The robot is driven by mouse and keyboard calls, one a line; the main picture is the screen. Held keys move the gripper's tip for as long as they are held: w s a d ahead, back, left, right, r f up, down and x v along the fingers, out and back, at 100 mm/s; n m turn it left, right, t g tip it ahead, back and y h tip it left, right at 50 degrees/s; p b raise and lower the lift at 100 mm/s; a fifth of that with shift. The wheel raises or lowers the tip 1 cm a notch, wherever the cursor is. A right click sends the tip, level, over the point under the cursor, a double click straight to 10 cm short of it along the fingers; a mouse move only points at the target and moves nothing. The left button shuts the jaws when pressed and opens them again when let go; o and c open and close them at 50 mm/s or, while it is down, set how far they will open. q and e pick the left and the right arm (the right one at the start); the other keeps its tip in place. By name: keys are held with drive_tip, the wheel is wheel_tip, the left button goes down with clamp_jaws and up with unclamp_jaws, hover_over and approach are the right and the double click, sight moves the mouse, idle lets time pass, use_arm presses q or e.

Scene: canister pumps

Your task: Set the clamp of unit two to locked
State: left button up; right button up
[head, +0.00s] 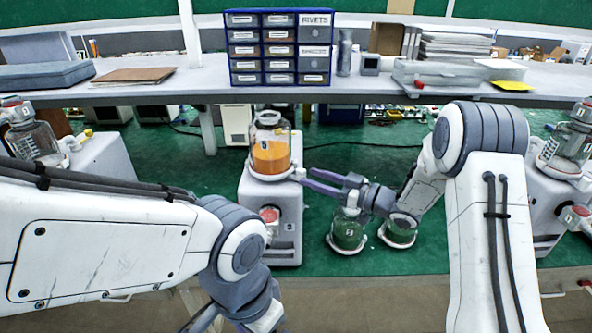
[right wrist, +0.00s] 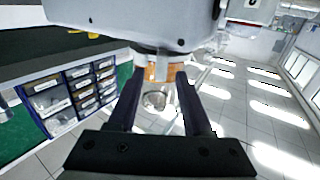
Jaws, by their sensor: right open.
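The middle pump unit (head: 285,213), which I take to be unit two, has a pale body with a red button on its front. A clear canister of orange contents (head: 270,155) stands upright on it in a white collar; the orange part also shows in the right wrist view (right wrist: 160,72). The clamp lever (head: 298,175) appears at the collar's right side; I cannot tell its setting. My right gripper (head: 307,178) is open, its fingertips close to that lever; contact is unclear. My left gripper (head: 245,318) is low in front, its fingers mostly cut off.
Other pump units stand at the far left (head: 100,165) and far right (head: 545,200). Behind is a bench with a blue drawer cabinet (head: 280,48). Green mat is clear left of the middle unit.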

sight(305, 175)
drive_tip(key=shift+p+x, duration=0.4)
drive_tip(key=shift+x, duration=1.65)
clamp_jaws()
